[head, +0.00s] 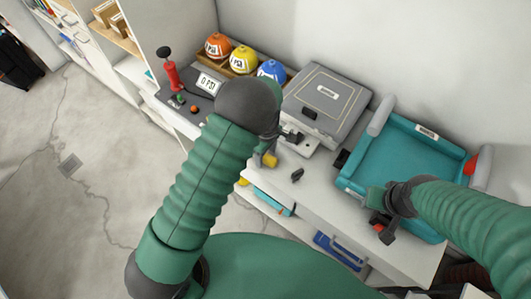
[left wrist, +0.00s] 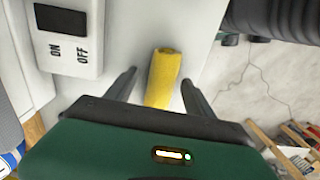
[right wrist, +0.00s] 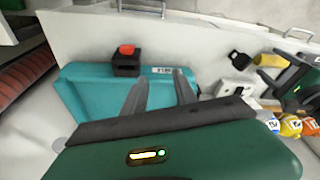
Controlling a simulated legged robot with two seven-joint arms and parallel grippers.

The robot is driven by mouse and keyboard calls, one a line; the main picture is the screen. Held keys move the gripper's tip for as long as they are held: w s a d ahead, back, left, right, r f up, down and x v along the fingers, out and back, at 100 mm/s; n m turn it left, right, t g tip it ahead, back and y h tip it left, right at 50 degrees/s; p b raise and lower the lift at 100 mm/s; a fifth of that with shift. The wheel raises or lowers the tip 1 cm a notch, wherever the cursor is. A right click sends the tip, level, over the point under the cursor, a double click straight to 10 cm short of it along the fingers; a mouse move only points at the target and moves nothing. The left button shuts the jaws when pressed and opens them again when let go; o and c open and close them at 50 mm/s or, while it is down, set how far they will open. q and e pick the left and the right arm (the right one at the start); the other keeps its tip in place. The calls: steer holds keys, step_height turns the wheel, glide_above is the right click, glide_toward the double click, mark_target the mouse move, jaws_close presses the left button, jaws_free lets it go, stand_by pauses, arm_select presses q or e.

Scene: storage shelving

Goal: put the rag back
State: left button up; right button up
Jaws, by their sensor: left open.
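A yellow rolled piece, which looks like the rag (left wrist: 163,78), lies on the white counter between the two fingers of my left gripper (left wrist: 159,84). Those fingers are apart, and I see no clear contact with it. In the head view the rag (head: 270,160) shows just below my left wrist, at the counter's front edge, partly hidden by the arm. My right gripper (head: 387,222) is over the front of a teal tray (head: 395,152). In the right wrist view its fingers (right wrist: 160,80) are apart with nothing between them.
A grey case-like device (head: 325,100) and a white ON/OFF switch box (left wrist: 72,35) stand near the rag. Orange, yellow and blue balls (head: 243,60) sit behind. A black block with a red button (right wrist: 126,60) is by the tray. A small dark object (head: 297,175) lies on the counter.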

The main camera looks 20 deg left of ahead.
arm_select(q)
step_height(320, 180, up, 12)
steer(key=f, duration=0.1)
steer(key=s+a+r+m+t, duration=0.1)
steer(key=s+a+r+m, duration=0.1)
steer(key=s+m, duration=0.5)
steer(key=s+a+r+m+t, duration=0.2)
steer(key=s+a+r+m, duration=0.1)
steer(key=s+m, duration=0.4)
steer(key=shift+s+a+r, duration=0.3)
steer(key=shift+a+r, duration=0.05)
steer(key=shift+r, duration=0.4)
steer(key=shift+s, duration=0.15)
steer(key=shift+a, duration=0.2)
steer(key=shift+d, duration=0.1)
